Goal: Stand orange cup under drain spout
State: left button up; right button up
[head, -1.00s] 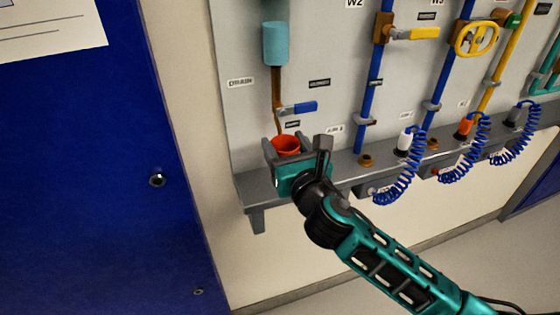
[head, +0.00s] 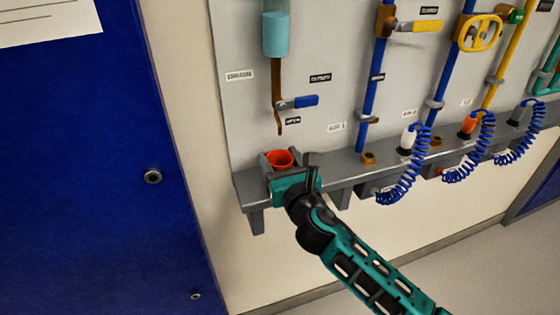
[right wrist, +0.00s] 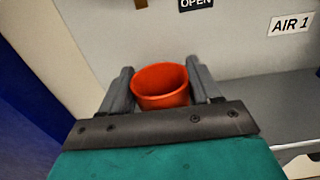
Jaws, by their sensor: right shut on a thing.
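The orange cup (head: 279,159) is upright between the fingers of my right gripper (head: 287,163), which is shut on it. The cup also shows in the right wrist view (right wrist: 161,85), with a finger on each side and its open mouth up. The drain spout (head: 280,122) is the thin brown pipe end below the blue-handled drain valve (head: 302,102). In the head view the cup's mouth is below the spout tip with a gap between. The cup's base is hidden by the gripper, so I cannot tell whether it touches the shelf. My left gripper is not in view.
The grey shelf (head: 333,178) runs along the panel's foot. To the right, coiled blue hoses (head: 405,172) hang from coloured connectors. A blue wall or door (head: 90,180) fills the left. A brown fitting (head: 367,159) stands on the shelf right of my gripper.

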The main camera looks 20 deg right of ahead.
jog(key=shift+f, duration=0.15)
jog(key=o, duration=1.1)
jog(key=shift+o, duration=0.2)
jog(key=s, duration=1.2)
jog(key=s+f+m+g, duration=0.2)
jog(key=s+f+m, duration=0.2)
jog(key=f+m, duration=0.3)
jog(key=s+d+f+m+g+y, duration=0.1)
jog(key=s+f+m, duration=0.3)
jog(key=m, duration=1.1)
jog(key=s+f+m+g, duration=0.4)
jog(key=f+m, duration=0.5)
jog(key=m, duration=0.3)
jog(key=shift+d+f, duration=0.4)
